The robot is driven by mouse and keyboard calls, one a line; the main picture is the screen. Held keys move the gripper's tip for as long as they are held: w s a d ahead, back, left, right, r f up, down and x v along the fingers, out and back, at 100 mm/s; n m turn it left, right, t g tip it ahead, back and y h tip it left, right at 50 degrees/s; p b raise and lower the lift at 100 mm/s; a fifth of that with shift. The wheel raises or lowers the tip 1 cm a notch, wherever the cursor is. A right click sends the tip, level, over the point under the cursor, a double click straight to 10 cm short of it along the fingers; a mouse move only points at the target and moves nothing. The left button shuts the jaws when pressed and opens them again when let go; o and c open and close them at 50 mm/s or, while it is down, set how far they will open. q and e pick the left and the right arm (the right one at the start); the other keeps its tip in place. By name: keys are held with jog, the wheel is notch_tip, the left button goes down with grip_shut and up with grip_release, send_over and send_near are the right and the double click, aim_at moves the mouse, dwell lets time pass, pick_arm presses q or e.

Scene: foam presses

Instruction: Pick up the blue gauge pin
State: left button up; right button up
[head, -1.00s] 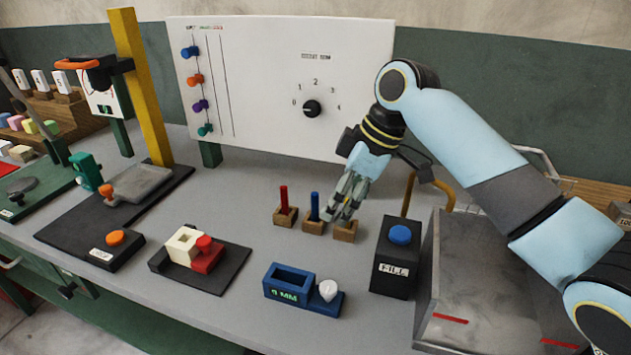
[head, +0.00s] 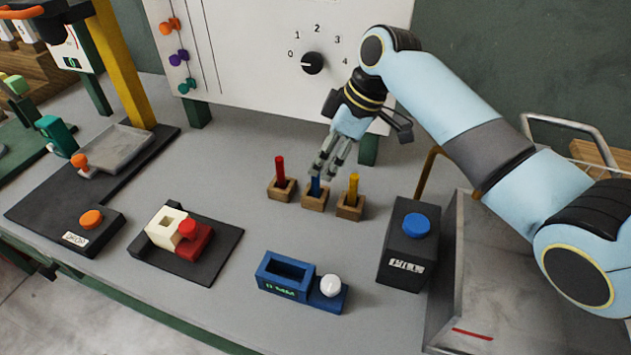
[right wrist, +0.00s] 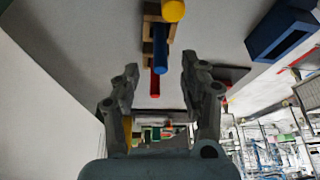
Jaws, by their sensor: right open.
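The blue gauge pin (head: 315,187) stands upright in the middle wooden block (head: 314,201), between the red pin (head: 280,169) and the yellow pin (head: 353,188). My right gripper (head: 322,172) is open at the top of the blue pin and covers its upper end in the head view. In the right wrist view the blue pin (right wrist: 160,48) appears ahead of the open fingers (right wrist: 160,95), with the yellow pin (right wrist: 172,10) and the red pin (right wrist: 155,82) in line with it. Nothing is between the fingers that I can make out. My left gripper is not in view.
A black box with a blue button (head: 416,225) stands right of the pins, beside a grey bin (head: 462,290). A blue gauge block (head: 285,277) and a black fixture (head: 215,255) stand in front. A white dial panel (head: 260,60) rises behind.

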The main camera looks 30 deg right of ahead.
aim_at(315, 181)
jog(key=x, duration=0.4)
jog(key=shift+w+a+f+p, duration=0.1)
jog(key=shift+a+f+p, duration=0.1)
jog(key=shift+f+p, duration=0.1)
jog(key=shift+c, duration=0.3)
grip_shut()
